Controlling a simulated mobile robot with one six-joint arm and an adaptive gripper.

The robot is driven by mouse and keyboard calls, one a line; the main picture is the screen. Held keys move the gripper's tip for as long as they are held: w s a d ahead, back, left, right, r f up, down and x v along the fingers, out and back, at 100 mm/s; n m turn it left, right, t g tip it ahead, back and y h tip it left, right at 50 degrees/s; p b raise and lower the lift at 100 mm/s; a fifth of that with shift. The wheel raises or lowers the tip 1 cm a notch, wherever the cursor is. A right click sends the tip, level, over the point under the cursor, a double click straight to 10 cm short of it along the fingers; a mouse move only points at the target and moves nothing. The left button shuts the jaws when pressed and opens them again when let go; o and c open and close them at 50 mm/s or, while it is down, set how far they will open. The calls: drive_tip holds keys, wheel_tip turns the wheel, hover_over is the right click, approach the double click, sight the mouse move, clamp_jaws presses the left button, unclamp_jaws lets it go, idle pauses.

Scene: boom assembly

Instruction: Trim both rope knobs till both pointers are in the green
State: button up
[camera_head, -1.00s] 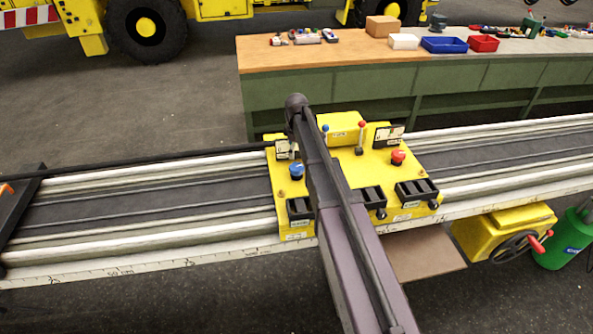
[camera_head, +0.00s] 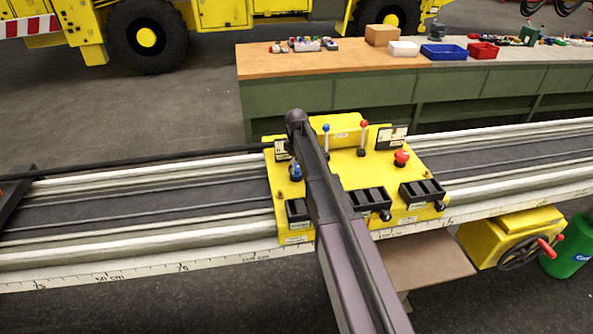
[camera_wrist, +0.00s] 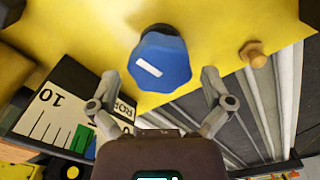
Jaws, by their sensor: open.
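The blue rope knob (camera_wrist: 162,58), with a white mark on its face, sits between and just ahead of the fingertips of my gripper (camera_wrist: 160,77) in the wrist view. The gripper is open, one finger on each side. In the head view the blue knob (camera_head: 296,173) is just left of my arm; the gripper is hidden there. The red knob (camera_head: 401,159) is on the right of the yellow panel (camera_head: 345,172). A white gauge (camera_wrist: 55,115) with a green band lies left of the blue knob; I cannot make out its pointer. The right gauge (camera_head: 392,137) is too small to read.
A blue-topped lever (camera_head: 326,128) and a red-topped lever (camera_head: 363,125) stand at the panel's back. Black slotted boxes (camera_head: 420,191) line its front. A brass bolt (camera_wrist: 253,54) is right of the blue knob. Rails (camera_head: 130,195) run left and right.

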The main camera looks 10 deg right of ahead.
drive_tip(key=shift+f, duration=0.25)
drive_tip(key=c, duration=0.9)
drive_tip(key=m, duration=0.3)
drive_tip(key=shift+m, duration=0.3)
drive_tip(key=m, duration=0.8)
drive_tip(key=shift+s, duration=0.1)
drive_tip(key=m, duration=0.4)
